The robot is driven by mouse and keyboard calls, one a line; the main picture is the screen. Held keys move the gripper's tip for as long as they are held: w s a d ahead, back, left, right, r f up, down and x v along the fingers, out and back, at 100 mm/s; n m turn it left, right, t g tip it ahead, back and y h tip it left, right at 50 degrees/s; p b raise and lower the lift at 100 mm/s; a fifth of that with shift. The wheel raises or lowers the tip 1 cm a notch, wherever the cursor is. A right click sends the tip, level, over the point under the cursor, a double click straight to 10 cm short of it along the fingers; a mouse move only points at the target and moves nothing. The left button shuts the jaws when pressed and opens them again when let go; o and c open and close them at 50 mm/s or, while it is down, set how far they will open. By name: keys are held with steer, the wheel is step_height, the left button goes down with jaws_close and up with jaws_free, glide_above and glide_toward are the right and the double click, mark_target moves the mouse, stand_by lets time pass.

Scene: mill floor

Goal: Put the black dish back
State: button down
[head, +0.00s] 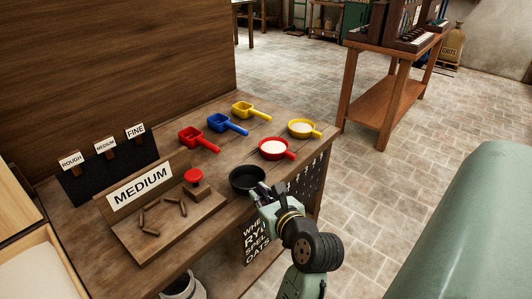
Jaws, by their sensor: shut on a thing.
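The black dish (247,179) is a round, dark pan near the front right edge of the wooden workbench (222,212). It looks empty and about level. My gripper (262,193) is at its near right side and is shut on it; the fingers hide the part they grip. I cannot tell whether the dish touches the bench top or is just above it. Behind it stand a red dish (273,149) and a yellow dish (303,128), each with pale contents.
Red, blue and yellow scoops (228,123) lie behind left. A MEDIUM sign (140,187) stands by a wooden board with a red button (194,176) and several small pegs. ROUGH, MEDIUM and FINE tags stand at left. A green rounded surface (470,230) fills the right; the floor between is clear.

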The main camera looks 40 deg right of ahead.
mark_target(250, 186)
steer(key=b+x, duration=0.1)
steer(key=x, duration=0.3)
steer(key=r+b+x, duration=0.1)
steer(key=x, duration=0.1)
steer(key=shift+w+b, duration=0.35)
steer(key=shift+f, duration=0.65)
steer(key=c, duration=1.5)
jaws_free()
steer(key=shift+c, duration=0.2)
steer(key=shift+s, duration=0.1)
steer(key=v, duration=1.2)
steer(key=shift+d+f, duration=0.1)
